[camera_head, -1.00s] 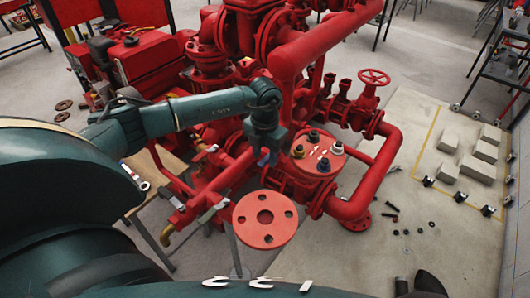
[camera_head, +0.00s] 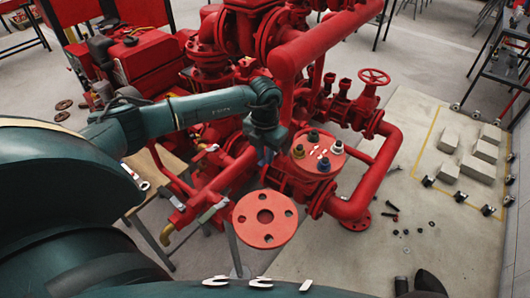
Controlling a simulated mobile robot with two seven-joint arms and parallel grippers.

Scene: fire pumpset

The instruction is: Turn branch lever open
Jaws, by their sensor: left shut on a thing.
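My left gripper (camera_head: 265,154) reaches down from the teal arm into the middle of the red pump pipework. It is shut on a small blue part, which looks like the branch lever (camera_head: 264,160). The fingers and the gripper body cover most of that part, so its exact angle cannot be told. The red branch pipe (camera_head: 232,175) runs below and to the left of the gripper. A grey lever (camera_head: 213,212) sits lower on the pipework, apart from the gripper.
A red flange with holes (camera_head: 265,219) is in front of the gripper. A round red cover with bolts (camera_head: 317,153) stands close to its right. A red handwheel (camera_head: 374,77) is further right. Several pale blocks (camera_head: 478,168) lie on the floor at right.

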